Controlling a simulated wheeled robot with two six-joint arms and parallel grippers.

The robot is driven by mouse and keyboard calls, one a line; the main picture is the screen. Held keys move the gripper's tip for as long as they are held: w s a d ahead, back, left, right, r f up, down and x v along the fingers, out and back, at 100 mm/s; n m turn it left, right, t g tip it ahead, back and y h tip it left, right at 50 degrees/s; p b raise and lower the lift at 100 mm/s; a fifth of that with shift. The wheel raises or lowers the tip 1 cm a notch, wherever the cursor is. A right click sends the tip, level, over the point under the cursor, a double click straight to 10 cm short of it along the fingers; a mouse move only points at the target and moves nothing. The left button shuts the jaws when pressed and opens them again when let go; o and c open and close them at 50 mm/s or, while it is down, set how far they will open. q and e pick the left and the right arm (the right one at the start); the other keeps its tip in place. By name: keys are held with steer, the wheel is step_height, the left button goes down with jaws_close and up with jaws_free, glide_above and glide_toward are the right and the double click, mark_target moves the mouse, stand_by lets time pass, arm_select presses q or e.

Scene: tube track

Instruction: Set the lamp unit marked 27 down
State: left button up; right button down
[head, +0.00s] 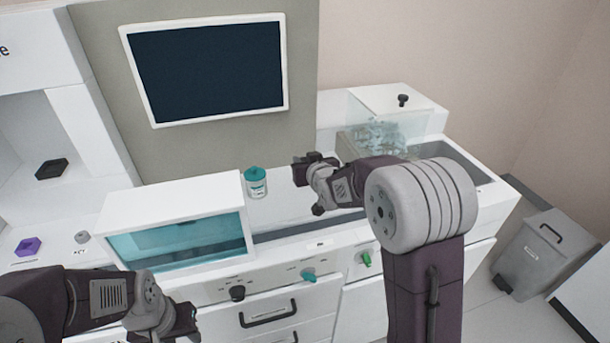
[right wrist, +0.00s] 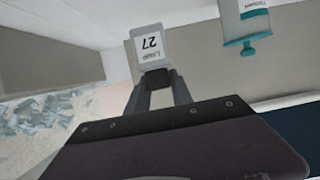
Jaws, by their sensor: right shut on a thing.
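The lamp unit marked 27 (right wrist: 151,46) is a small pale block with a white label in the right wrist view. The label reads upside down there. My right gripper (right wrist: 158,82) is shut on its near end. In the head view my right gripper (head: 305,170) is over the white counter, right of the teal-lidded jar; the lamp unit cannot be made out there. My left gripper (head: 187,320) is low at the lower left, in front of the drawers. Its jaws are too unclear to read.
The teal-lidded jar (head: 256,183) stands on the counter (head: 285,212), beside a teal-windowed white box (head: 180,240). A clear bin of glassy pieces (head: 378,138) is behind the right arm. A dark screen (head: 208,70) hangs behind. A grey waste bin (head: 540,265) stands right.

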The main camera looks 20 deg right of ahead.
step_height(320, 180, down, 3)
steer(key=shift+d+f+b, duration=0.1)
steer(key=shift+f+b, duration=0.1)
steer(key=shift+b, duration=0.15)
steer(key=shift+w+f, duration=0.1)
steer(key=shift+f, duration=0.25)
steer(key=shift+f, duration=0.1)
steer(key=c, duration=1.1)
jaws_free()
